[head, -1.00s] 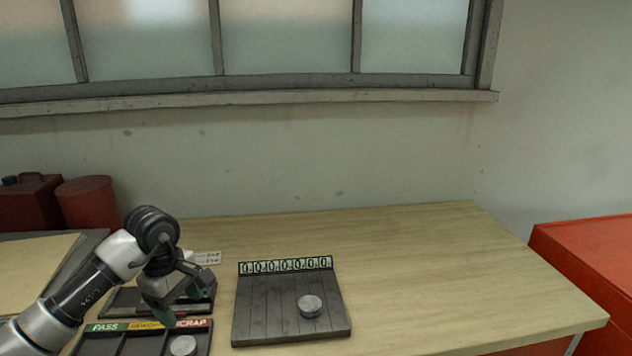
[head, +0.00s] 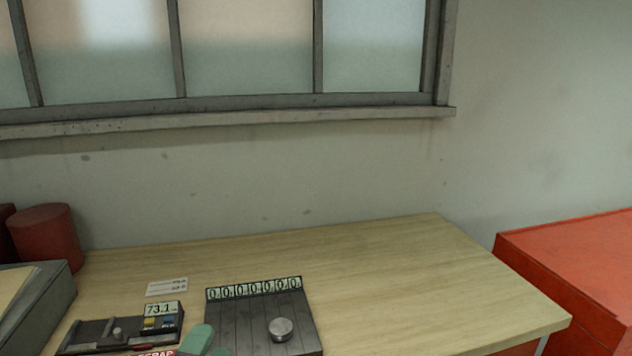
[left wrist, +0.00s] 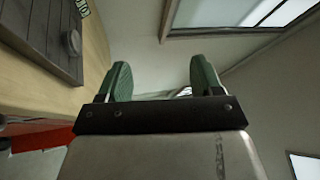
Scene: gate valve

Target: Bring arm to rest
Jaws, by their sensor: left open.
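My left gripper (head: 207,343) shows only as green finger pads at the bottom edge of the head view, in front of the lower left of the grey board. In the left wrist view its two green fingers (left wrist: 162,80) stand wide apart with nothing between them. The rest of the left arm is out of the head view. The grey slatted board (head: 240,325) with a row of digits carries a round metal disc (head: 281,329). The board and disc also show tilted at upper left in the left wrist view. My right gripper is not in view.
A dark device (head: 90,333) with a lit display stands left of the board, near a white card (head: 166,287). A SCRAP label shows at the bottom edge. The wooden bench (head: 420,285) is clear on the right. A red cabinet (head: 570,260) stands beyond it.

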